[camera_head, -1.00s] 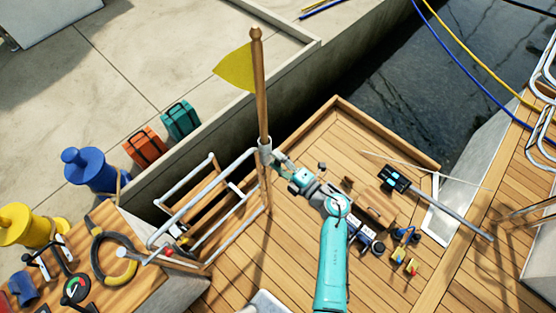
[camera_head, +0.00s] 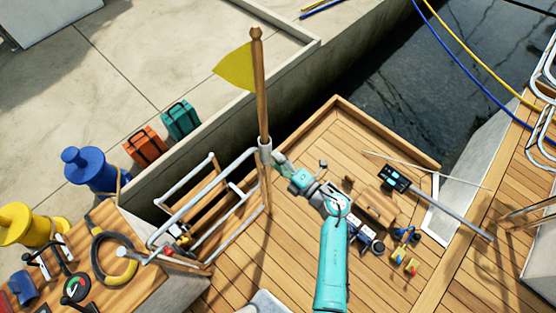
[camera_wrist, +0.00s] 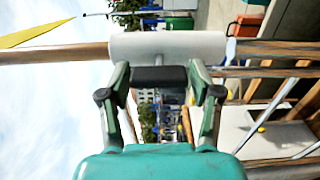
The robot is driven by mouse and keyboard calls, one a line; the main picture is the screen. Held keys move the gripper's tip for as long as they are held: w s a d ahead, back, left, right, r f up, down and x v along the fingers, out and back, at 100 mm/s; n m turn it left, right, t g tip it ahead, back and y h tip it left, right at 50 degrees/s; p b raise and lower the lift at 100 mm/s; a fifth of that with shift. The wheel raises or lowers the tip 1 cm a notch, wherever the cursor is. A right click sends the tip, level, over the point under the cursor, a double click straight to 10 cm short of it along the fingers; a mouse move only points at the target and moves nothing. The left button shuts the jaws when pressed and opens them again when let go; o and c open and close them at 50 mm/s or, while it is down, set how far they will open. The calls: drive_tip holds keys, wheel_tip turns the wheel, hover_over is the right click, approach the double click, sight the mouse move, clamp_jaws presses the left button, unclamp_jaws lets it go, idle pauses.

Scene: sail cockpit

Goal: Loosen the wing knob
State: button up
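A wooden flagstaff (camera_head: 258,95) with a yellow flag (camera_head: 236,67) stands upright in a pale socket tube (camera_head: 265,151) on the stern rail. In the wrist view, the white socket tube (camera_wrist: 170,45) lies across the picture with the staff (camera_wrist: 55,54) entering from the left. The dark wing knob (camera_wrist: 159,76) is in front of the tube on a thin stem. My gripper (camera_wrist: 159,79) has one finger at each end of the knob and appears closed on it. In the head view, my gripper (camera_head: 279,158) is beside the socket; the knob is hidden there.
A metal rail frame (camera_head: 190,210) stands left of the staff. A wooden bench (camera_head: 140,268) holds tools. A box (camera_head: 375,206), a black device (camera_head: 395,179) and small items lie on the deck to the right. Blue (camera_head: 92,172) and yellow (camera_head: 33,222) bollards stand left.

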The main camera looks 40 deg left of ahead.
drive_tip(key=shift+o, duration=0.3)
drive_tip(key=s+d, duration=0.1)
drive_tip(key=d, duration=1.1)
idle(0.3)
drive_tip(key=s+d+r+m+t+h, duration=0.4)
drive_tip(key=s+d+r+m+h, duration=0.1)
drive_tip(key=s+d+m, duration=0.4)
drive_tip(key=s+d+r+m+t+h, duration=0.4)
drive_tip(key=s+d+m+h, duration=0.3)
drive_tip(key=s+d+m, duration=0.3)
drive_tip(key=s+d+r+m+t+h, duration=0.5)
drive_tip(key=s+d+m, duration=0.5)
drive_tip(key=d+m, duration=0.4)
drive_tip(key=shift+r+m+h, duration=0.5)
drive_tip(key=shift+r+m, duration=0.1)
drive_tip(key=shift+m, duration=0.5)
